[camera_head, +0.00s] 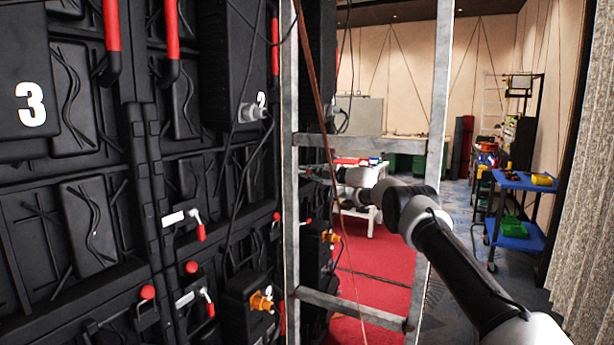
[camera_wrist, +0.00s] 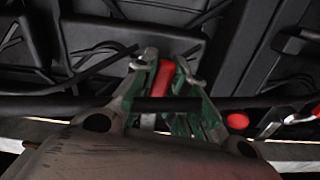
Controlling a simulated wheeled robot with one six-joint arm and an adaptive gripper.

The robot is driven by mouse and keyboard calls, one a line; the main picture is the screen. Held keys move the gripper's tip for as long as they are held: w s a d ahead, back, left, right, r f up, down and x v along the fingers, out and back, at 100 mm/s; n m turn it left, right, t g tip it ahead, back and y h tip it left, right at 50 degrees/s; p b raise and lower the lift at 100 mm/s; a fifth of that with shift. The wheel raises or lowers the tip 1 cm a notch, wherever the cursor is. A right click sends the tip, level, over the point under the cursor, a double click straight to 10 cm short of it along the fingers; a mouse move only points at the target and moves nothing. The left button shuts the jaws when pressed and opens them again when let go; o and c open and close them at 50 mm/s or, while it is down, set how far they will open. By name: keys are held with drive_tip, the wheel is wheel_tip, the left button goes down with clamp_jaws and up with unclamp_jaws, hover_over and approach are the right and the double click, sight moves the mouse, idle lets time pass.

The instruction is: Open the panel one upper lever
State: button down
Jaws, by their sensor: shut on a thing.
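In the wrist view, the two fingers of my gripper (camera_wrist: 168,65), with green inner sides, are closed around a red lever handle (camera_wrist: 163,80) in front of a black panel (camera_wrist: 90,45). The handle stands roughly upright in the picture between the fingers, and a dark bar crosses in front of it. In the head view, my arm (camera_head: 455,260) reaches in from the lower right to behind the metal ladder frame. There the gripper and the lever it holds are mostly hidden by the frame. No number one shows on a panel.
A grey metal ladder frame (camera_head: 365,143) stands close to my arm, with cables near it. Black panels marked 3 (camera_head: 30,103) and 2 carry other red-tipped levers (camera_head: 200,230). A blue cart (camera_head: 525,182) stands at the right. Red carpet lies behind the frame.

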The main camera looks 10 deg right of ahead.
drive_tip(key=shift+r+n, duration=0.15)
drive_tip(key=shift+n, duration=0.65)
drive_tip(key=c, duration=1.4)
unclamp_jaws()
drive_tip(key=shift+r, duration=0.1)
drive_tip(key=shift+v, duration=3.8)
